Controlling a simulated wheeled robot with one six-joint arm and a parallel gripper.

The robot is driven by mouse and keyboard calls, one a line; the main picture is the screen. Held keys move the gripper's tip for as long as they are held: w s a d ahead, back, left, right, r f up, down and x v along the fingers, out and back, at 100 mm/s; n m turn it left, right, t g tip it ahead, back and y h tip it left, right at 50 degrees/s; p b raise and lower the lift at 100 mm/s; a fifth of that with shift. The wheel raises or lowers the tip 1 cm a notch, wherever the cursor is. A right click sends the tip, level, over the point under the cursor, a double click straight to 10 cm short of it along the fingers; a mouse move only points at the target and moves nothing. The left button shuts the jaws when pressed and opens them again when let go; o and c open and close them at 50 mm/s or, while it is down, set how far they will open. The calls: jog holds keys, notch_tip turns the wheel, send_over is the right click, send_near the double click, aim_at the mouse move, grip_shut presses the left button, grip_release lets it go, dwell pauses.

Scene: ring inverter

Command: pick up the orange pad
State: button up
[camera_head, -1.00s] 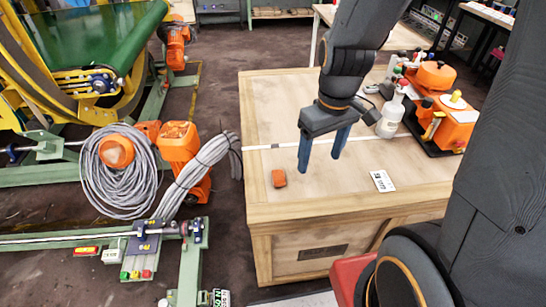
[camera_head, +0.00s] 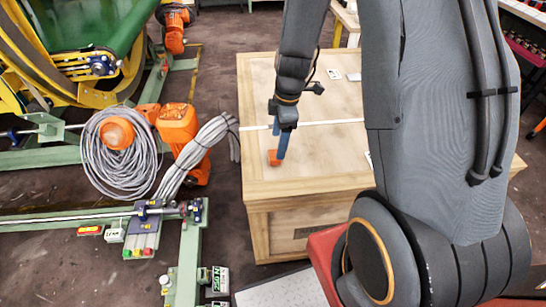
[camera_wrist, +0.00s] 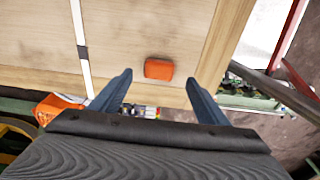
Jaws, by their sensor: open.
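The orange pad (camera_head: 273,157) lies on the wooden crate top (camera_head: 320,170), close to its left edge. In the wrist view the orange pad (camera_wrist: 159,69) is a small rounded block on the wood, ahead of the fingertips and between their lines. My gripper (camera_head: 280,146) is over the left part of the crate, right beside the pad in the head view. In the wrist view my gripper (camera_wrist: 157,82) has its two blue fingers wide apart with nothing between them. The exact height of the fingertips above the wood is hard to tell.
A white strip (camera_head: 330,123) crosses the crate top behind the pad. A coil of grey cable (camera_head: 120,150) and an orange motor (camera_head: 180,125) stand on the floor left of the crate. My arm hides much of the crate's right side.

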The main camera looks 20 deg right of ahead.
aim_at(275, 154)
jog(key=shift+w+a+f+p, duration=0.15)
jog(key=shift+f+p, duration=0.1)
jog(key=shift+f, duration=0.7)
jog(key=shift+s+a+f+p, duration=0.1)
jog(key=shift+a+f+p, duration=0.15)
jog(key=shift+f, duration=0.7)
jog(key=shift+w+a+f+p, duration=0.1)
jog(key=shift+f+p, duration=0.15)
jog(key=shift+f, duration=0.7)
jog(key=shift+c, duration=0.5)
jog(key=c, duration=1.1)
jog(key=shift+r, duration=0.15)
jog(key=shift+r+b, duration=0.7)
jog(key=shift+r, duration=4.2)
